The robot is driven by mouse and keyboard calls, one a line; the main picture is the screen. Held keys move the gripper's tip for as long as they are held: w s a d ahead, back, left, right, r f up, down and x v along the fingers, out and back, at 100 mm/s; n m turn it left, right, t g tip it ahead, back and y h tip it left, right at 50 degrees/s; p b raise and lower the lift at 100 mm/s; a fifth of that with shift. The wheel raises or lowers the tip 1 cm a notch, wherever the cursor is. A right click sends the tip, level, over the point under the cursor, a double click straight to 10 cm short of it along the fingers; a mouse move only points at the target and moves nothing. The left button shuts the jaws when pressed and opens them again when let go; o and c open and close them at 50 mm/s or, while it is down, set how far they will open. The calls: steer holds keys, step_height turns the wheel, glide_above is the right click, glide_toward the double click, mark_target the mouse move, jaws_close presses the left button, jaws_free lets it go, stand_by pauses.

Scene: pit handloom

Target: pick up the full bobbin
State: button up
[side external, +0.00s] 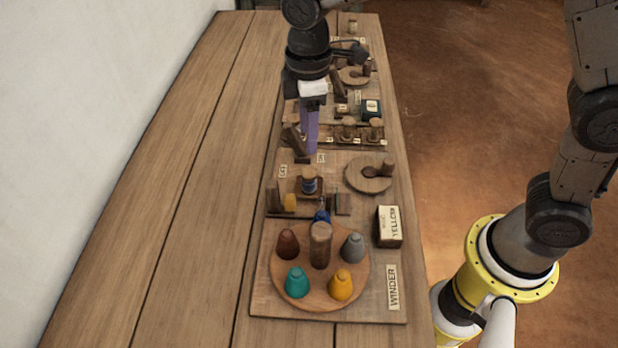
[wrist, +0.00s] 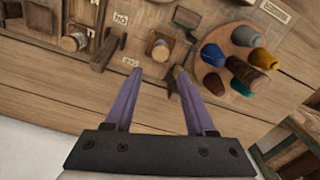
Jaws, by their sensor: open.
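A wooden bobbin with a blue wound band (side external: 309,185) stands on the winder board (side external: 262,295). It also shows in the wrist view (wrist: 160,49), just beyond the fingertips and roughly between them. I cannot tell how full its winding is. My gripper (side external: 312,152) has purple fingers pointing down, above and a little behind this bobbin in the side view. In the wrist view the fingers (wrist: 158,70) are spread apart with nothing between them. More bobbins (side external: 348,128) stand in a wooden rack behind, and one bobbin (wrist: 75,42) shows at the upper left of the wrist view.
A round turntable (side external: 284,293) holds several coloured cones around a wooden post (side external: 320,245). A box marked YELLOW (side external: 389,227) and a crank disc (side external: 368,175) stand at the right. The bare table (side external: 190,190) is clear on the left.

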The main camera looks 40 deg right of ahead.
mark_target(309, 172)
step_height(309, 172, down, 13)
steer(key=shift+r, duration=0.2)
jaws_close()
stand_by(0.6)
